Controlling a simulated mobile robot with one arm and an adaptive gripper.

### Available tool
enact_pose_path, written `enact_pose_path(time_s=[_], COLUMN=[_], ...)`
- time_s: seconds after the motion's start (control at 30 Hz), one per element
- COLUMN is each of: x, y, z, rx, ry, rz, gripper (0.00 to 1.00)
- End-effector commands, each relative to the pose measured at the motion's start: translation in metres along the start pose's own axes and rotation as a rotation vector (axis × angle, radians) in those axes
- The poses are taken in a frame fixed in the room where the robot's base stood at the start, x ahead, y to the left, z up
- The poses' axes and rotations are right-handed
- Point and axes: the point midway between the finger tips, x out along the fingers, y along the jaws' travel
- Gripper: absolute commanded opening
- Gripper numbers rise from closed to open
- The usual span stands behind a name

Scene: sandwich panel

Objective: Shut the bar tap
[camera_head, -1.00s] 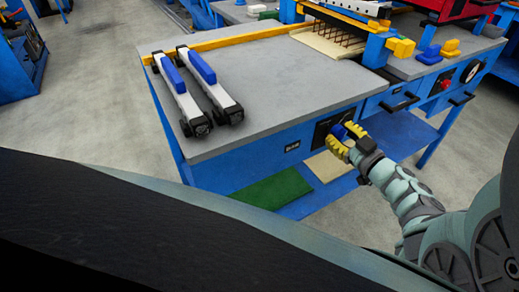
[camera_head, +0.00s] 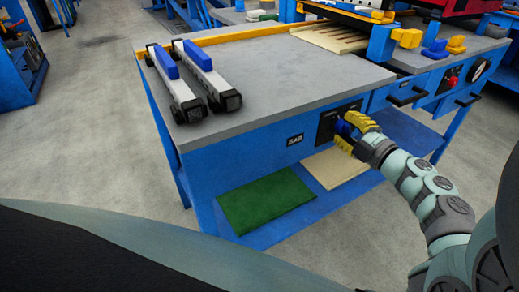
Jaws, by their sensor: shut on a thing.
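The bar tap's blue handle (camera_head: 344,128) shows at the black plate (camera_head: 326,124) on the front of the blue bench, right of a small dark label (camera_head: 295,139) that seems to read BAR. My gripper (camera_head: 349,131), with yellow fingers, is shut on the blue handle from the front right. The fingers hide much of the handle and the tap body, so I cannot tell how far the handle is turned.
Two white bars with blue blocks (camera_head: 198,54) lie on the grey benchtop (camera_head: 270,75). A press-like frame (camera_head: 383,38) stands at the back right. Black drawer handles (camera_head: 408,96) jut out right of the tap. A green sheet (camera_head: 265,200) and a cream sheet (camera_head: 335,167) lie on the lower shelf.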

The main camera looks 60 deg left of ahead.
Motion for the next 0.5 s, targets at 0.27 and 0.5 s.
enact_pose_path(time_s=[0.27,0.5], x=[-0.0006,-0.0005], y=[-0.0046,-0.0025], z=[0.003,0.0022], rx=[-0.192,-0.284], ry=[-0.007,-0.006], rz=[-0.004,-0.004], gripper=[0.0,0.0])
